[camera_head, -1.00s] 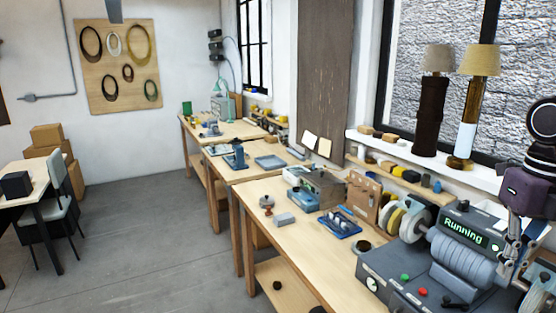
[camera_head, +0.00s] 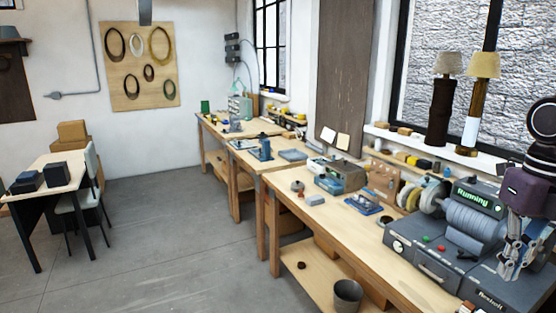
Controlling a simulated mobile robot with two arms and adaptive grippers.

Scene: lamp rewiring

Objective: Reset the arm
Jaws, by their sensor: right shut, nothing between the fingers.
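My right arm comes in at the right edge, with its gripper (camera_head: 511,262) hanging down in front of the grey machine. Its metal fingers are shut with nothing between them. The grey machine (camera_head: 432,256) sits on the near workbench and its green display reads "Running". It has a red and a green button on its front. My left gripper is not in view. Two lamps with fabric shades, a dark one (camera_head: 440,110) and one with a white band (camera_head: 474,105), stand on the window sill.
Workbenches (camera_head: 330,229) run along the right wall, carrying a blue tray (camera_head: 363,205) and small tools. A grey bin (camera_head: 348,296) stands at the lower shelf. A small table (camera_head: 62,166) and chair (camera_head: 90,195) are at the left. The grey floor (camera_head: 165,235) between is clear.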

